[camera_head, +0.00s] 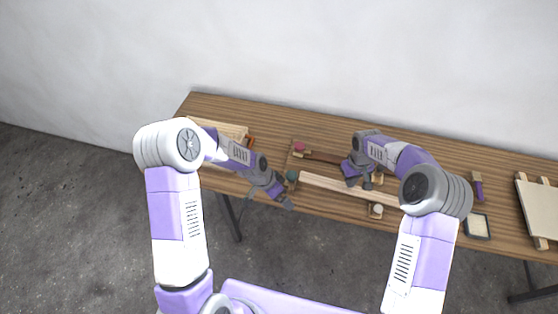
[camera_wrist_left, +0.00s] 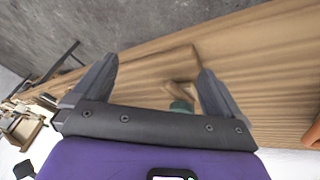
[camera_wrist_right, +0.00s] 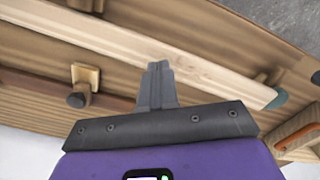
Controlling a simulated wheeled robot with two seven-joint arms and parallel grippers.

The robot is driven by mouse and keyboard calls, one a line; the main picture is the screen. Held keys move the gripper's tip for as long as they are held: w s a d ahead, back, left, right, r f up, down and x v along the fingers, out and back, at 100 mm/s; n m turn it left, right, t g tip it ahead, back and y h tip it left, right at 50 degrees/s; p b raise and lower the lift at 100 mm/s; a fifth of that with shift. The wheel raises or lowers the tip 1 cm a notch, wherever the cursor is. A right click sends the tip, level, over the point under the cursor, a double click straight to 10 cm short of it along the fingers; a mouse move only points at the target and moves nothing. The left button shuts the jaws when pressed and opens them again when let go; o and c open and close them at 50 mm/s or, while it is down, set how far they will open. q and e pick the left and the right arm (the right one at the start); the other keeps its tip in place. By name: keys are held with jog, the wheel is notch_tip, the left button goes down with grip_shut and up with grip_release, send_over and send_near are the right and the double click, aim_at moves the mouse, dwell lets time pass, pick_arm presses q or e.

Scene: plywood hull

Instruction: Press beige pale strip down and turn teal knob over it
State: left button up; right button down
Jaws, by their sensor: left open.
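The beige pale strip (camera_head: 325,184) lies lengthwise along the table. It crosses the right wrist view (camera_wrist_right: 205,72), its right end there beside the teal knob (camera_wrist_right: 275,98). The teal knob also shows in the head view (camera_head: 292,176) at the strip's left end, and in the left wrist view (camera_wrist_left: 181,107), partly hidden, beside a small wooden piece. My left gripper (camera_wrist_left: 153,75) is open, with the knob seen between its fingers. My right gripper (camera_wrist_right: 157,66) is shut and empty, its tips over the strip; I cannot tell whether they touch it.
A dark brown strip (camera_head: 325,157) with a red knob (camera_head: 299,147) lies behind. A pale knob on a block (camera_head: 377,209) stands at the front edge. A purple tool (camera_head: 477,186), a small tray (camera_head: 488,236) and a pale panel (camera_head: 541,205) are at right.

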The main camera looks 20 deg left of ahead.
aim_at(291, 178)
pick_arm(q)
jog(key=w+a+r+m, duration=0.2)
jog(key=w+r+m, duration=0.35)
jog(key=r, duration=0.35)
jog(key=shift+n, duration=0.25)
jog(key=x, duration=0.4)
jog(key=w+x, duration=0.1)
jog(key=x, duration=0.6)
jog(key=shift+w+d+f, duration=0.15)
jog(key=shift+w, duration=0.05)
jog(key=shift+c, duration=0.5)
jog(key=c, duration=0.9)
pick_arm(e)
jog(key=shift+f, duration=0.15)
jog(key=shift+f, duration=0.6)
